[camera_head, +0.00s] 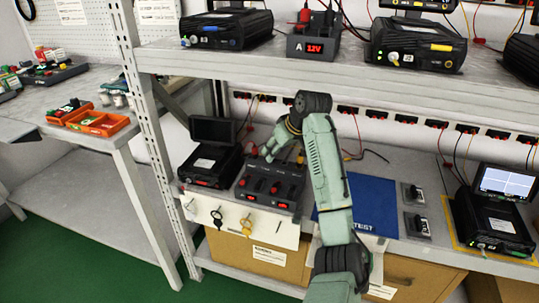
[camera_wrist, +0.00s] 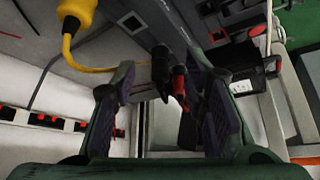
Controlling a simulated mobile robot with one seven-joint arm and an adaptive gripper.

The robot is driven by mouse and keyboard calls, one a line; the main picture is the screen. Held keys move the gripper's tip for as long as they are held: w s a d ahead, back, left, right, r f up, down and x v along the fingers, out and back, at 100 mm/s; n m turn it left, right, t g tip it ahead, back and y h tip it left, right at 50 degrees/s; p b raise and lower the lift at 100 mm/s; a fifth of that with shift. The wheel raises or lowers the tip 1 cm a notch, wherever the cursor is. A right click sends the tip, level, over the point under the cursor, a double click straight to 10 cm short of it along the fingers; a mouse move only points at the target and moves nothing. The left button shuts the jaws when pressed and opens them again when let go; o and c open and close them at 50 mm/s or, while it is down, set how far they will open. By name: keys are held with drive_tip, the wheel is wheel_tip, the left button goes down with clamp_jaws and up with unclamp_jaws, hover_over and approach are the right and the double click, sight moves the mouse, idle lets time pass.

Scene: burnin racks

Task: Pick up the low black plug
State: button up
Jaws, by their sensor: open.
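My gripper (camera_head: 283,154) is open above the back of a dark power unit (camera_head: 268,193) on the lower shelf. In the wrist view, my two spread fingers (camera_wrist: 160,92) frame a black plug (camera_wrist: 160,68) and a red plug (camera_wrist: 180,85) side by side. The black plug is nearer the left finger; the red one is nearer the right finger. I see no finger touching the black plug. In the head view my gripper and arm partly cover the area behind the unit, and I cannot clearly make out the black plug there.
A black device with a screen (camera_head: 212,150) stands just left of the unit. The upper shelf (camera_head: 225,58) passes above and carries a 12V unit (camera_head: 314,46). A yellow connector and cable (camera_wrist: 76,12) lie at the wrist view's upper left. A blue mat (camera_head: 372,203) is right of my arm.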

drive_tip(key=shift+w+a+f, duration=0.95)
drive_tip(key=shift+w+f, duration=0.15)
drive_tip(key=shift+f, duration=0.15)
drive_tip(key=shift+c, duration=0.4)
clamp_jaws()
